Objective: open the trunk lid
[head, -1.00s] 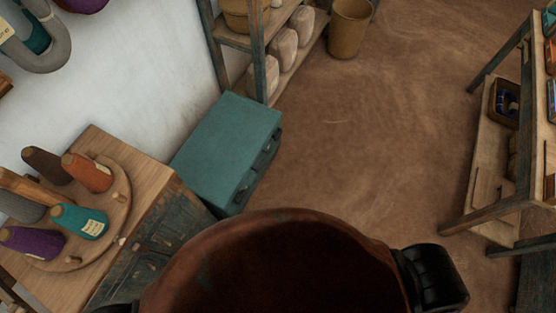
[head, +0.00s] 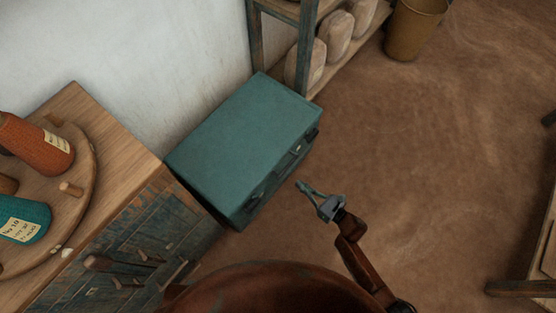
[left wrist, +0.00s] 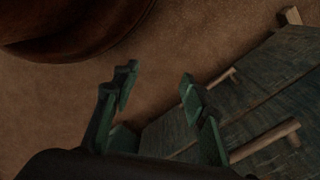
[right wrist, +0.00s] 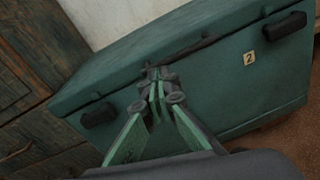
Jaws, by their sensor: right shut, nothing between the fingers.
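The teal trunk (head: 245,130) stands on the floor against the white wall, its lid down. In the right wrist view the trunk front (right wrist: 225,85) shows dark latches, a small "2" label and a dark strip under the lid edge. My right gripper (head: 303,187) is in front of the trunk's front face, shut and empty. In the right wrist view its fingertips (right wrist: 158,80) overlap the trunk front near the lid edge; I cannot tell whether they touch it. My left gripper (left wrist: 158,85) shows only in the left wrist view, open and empty, near a dark wooden cabinet.
The dark blue cabinet (head: 140,230) with wooden pegs stands left of the trunk, with thread cones on its top. A shelf (head: 255,45) with wrapped bundles is behind the trunk, and a bucket (head: 415,28) beyond. The floor (head: 430,150) to the right is clear.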

